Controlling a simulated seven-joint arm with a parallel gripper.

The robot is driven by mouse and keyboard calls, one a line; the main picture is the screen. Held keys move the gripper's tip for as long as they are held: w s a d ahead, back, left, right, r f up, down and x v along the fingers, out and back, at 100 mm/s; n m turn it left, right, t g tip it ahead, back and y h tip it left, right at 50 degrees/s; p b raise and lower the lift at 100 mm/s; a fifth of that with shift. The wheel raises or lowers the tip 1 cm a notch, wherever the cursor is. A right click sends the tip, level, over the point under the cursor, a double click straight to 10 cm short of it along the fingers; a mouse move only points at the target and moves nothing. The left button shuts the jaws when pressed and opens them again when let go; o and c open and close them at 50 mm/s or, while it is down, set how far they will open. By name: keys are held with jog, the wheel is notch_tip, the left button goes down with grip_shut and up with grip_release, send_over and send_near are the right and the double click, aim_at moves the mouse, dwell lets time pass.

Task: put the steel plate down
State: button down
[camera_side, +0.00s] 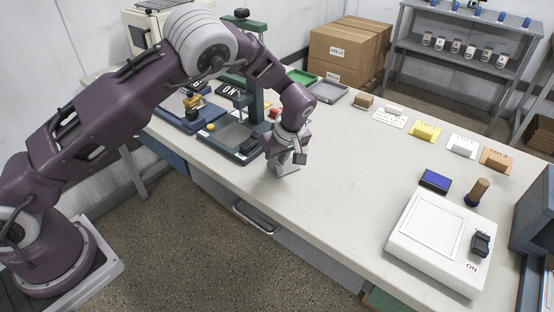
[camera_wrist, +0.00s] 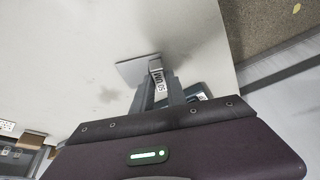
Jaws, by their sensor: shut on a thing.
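The steel plate (camera_side: 287,169) is a small pale grey sheet below my gripper (camera_side: 291,155), over the near edge area of the white table. In the wrist view the plate (camera_wrist: 130,71) looks flat, with a small upright block (camera_wrist: 157,76) bearing dark letters. My gripper (camera_wrist: 158,92) is shut on this block, one finger on each side. A soft shadow lies on the table beside the plate. I cannot tell whether the plate touches the table or hangs just above it. My fingers hide part of the plate.
A green press stand (camera_side: 240,143) is close on the left. A white scale-like device (camera_side: 440,240), a blue pad (camera_side: 435,181) and a wooden-handled tool (camera_side: 478,191) are at right. Coloured blocks on cards (camera_side: 425,132) line the far edge. The table's middle (camera_side: 350,170) is clear.

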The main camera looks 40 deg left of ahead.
jog(key=c, duration=1.3)
grip_release()
jog(key=shift+f, duration=0.1)
jog(key=shift+c, duration=0.2)
jog(key=v, duration=1.1)
jog(key=s+a+r+m+t+h, duration=0.1)
jog(key=s+a+r+m+h, duration=0.15)
jog(key=s+r, duration=0.5)
jog(key=s+a+r+m+h, duration=0.1)
jog(key=s+a+r+m, duration=0.15)
jog(key=s+r, duration=0.45)
jog(key=s+r+m+t, duration=0.2)
jog(key=s+m, duration=0.6)
jog(key=s, duration=1.1)
jog(key=shift+m+t, duration=0.3)
jog(key=shift+t, duration=0.2)
